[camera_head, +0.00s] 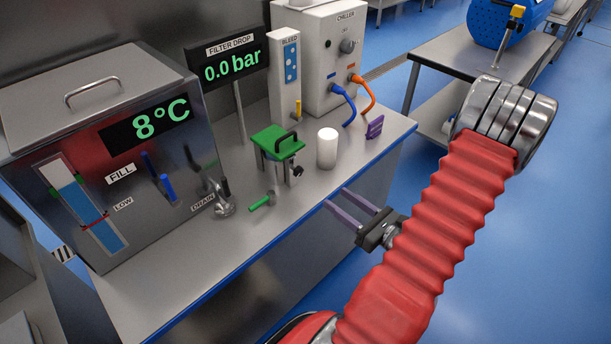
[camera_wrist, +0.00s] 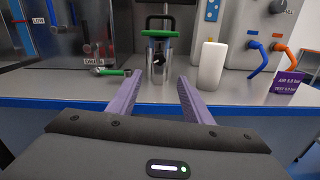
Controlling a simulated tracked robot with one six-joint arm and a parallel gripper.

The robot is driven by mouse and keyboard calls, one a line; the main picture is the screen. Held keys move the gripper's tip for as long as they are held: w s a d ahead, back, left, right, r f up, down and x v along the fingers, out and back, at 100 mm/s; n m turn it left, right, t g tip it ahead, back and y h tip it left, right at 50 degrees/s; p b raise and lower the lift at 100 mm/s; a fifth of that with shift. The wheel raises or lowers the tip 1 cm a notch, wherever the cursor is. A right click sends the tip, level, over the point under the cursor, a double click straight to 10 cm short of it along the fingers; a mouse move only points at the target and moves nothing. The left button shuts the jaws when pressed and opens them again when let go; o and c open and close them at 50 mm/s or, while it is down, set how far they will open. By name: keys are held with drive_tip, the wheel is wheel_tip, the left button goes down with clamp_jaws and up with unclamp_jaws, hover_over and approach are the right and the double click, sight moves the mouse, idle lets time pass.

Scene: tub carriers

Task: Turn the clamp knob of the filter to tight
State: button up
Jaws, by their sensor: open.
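The filter is a metal housing with a green lid (camera_head: 278,141) and a black handle, standing near the front edge of the steel bench. The small dark clamp knob (camera_head: 297,171) is on its front right side; its exact setting is too small to tell. In the wrist view the filter (camera_wrist: 158,70) stands straight ahead, beyond and between my fingers, its green rim and black handle above. My gripper (camera_head: 337,199) has two purple fingers, apart and empty, in front of the bench edge and short of the filter. It also shows in the wrist view (camera_wrist: 158,85).
The filter drop display (camera_head: 232,68) reads 0.0 bar.

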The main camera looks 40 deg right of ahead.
sight(301, 172)
drive_tip(key=shift+w, duration=0.1)
drive_tip(key=shift+w+a, duration=0.2)
drive_tip(key=shift+w, duration=6.65)
drive_tip(key=shift+c, duration=0.6)
drive_tip(key=c, duration=0.9)
